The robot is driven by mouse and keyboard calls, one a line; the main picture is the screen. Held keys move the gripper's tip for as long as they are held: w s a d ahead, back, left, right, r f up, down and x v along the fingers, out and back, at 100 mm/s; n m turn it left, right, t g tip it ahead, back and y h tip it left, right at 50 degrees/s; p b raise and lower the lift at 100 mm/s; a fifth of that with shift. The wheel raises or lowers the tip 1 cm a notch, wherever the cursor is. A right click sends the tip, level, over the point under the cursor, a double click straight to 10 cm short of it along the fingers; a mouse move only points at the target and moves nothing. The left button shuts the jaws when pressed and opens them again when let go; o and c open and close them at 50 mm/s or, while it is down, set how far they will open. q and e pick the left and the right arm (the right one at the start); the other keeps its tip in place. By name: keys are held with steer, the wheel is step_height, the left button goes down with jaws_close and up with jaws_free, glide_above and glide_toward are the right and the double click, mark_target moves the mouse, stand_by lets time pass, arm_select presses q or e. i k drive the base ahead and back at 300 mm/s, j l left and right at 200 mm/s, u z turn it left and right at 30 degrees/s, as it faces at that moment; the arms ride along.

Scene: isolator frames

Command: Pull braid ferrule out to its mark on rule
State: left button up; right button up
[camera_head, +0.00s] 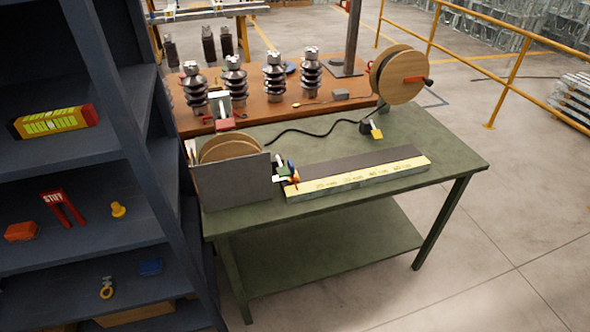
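A yellow rule (360,177) with dark markings runs along the front of a dark strip on the green table. At its left end sits a small cluster of green, white and orange-red parts (288,172); it is too small to tell which of these is the braid ferrule. The cluster is beside the right edge of a grey upright plate (236,182). A wooden reel (228,147) shows partly behind the plate; the braid itself cannot be made out. Neither of my grippers is in view.
The green table (440,145) has bare room at its right. Ribbed insulators (274,76) stand behind. A dark shelf (80,170) rises at left.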

mark_target(294, 178)
steer(key=i+l, duration=0.25)
steer(key=l, duration=0.3)
steer(key=i+l+u, duration=0.1)
steer(key=l, duration=0.2)
steer(key=i+l+u, duration=0.15)
steer(key=l, duration=0.2)
steer(key=i+l+u, duration=0.1)
steer(key=l, duration=0.25)
steer(key=u, duration=1.25)
steer(key=i, duration=0.5)
